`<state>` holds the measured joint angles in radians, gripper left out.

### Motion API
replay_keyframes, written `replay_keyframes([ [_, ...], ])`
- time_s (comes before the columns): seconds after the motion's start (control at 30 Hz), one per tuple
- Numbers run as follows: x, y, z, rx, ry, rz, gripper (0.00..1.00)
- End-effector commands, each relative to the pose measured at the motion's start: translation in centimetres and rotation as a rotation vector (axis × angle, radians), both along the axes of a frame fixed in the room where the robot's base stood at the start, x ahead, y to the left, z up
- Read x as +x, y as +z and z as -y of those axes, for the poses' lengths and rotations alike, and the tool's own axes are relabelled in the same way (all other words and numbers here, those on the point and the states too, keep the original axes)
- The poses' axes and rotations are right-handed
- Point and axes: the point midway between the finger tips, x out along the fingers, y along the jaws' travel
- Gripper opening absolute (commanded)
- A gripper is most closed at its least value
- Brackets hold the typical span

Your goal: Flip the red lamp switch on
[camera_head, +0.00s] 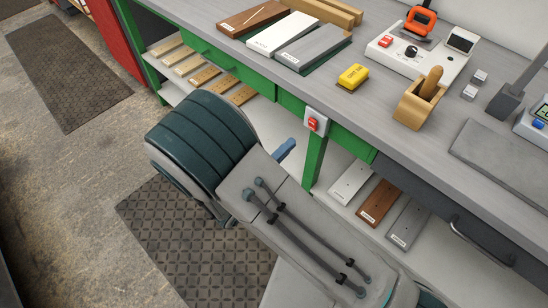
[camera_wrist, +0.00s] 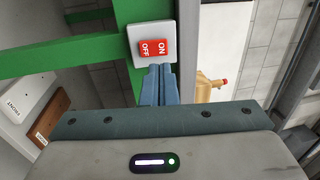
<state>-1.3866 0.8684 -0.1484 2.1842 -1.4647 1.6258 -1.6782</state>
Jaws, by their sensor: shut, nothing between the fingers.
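A red rocker switch (camera_head: 313,124) sits in a white plate on the front of the green workbench frame. In the wrist view the switch (camera_wrist: 153,47) carries the words ON and OFF, seen sideways. I cannot tell which side is pressed in. My gripper (camera_wrist: 160,68) has its blue fingers shut together with nothing between them. The fingertips are at the lower edge of the white plate in the wrist view; whether they touch it I cannot tell. In the head view the gripper's blue finger (camera_head: 287,148) shows just left of the switch, partly hidden by my arm.
The grey workbench top (camera_head: 330,98) holds boards, a yellow block (camera_head: 354,77), a wooden holder (camera_head: 421,100) and a white control panel (camera_head: 425,52) with another red switch. Boards lie on the shelf below. Green frame bars (camera_wrist: 60,55) run beside the switch.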

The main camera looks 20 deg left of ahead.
Motion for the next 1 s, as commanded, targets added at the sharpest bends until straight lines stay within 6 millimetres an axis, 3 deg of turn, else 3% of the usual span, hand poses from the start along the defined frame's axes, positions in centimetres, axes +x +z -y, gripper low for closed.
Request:
replay_keyframes([
  [0.2, 3.8, 0.7, 1.7, 0.001, -0.003, 0.001, 0.0],
  [0.4, 5.6, 1.0, 2.3, 0.001, -0.001, 0.001, 0.0],
  [1.0, 5.7, 1.7, 1.8, 0.013, 0.019, -0.028, 0.0],
])
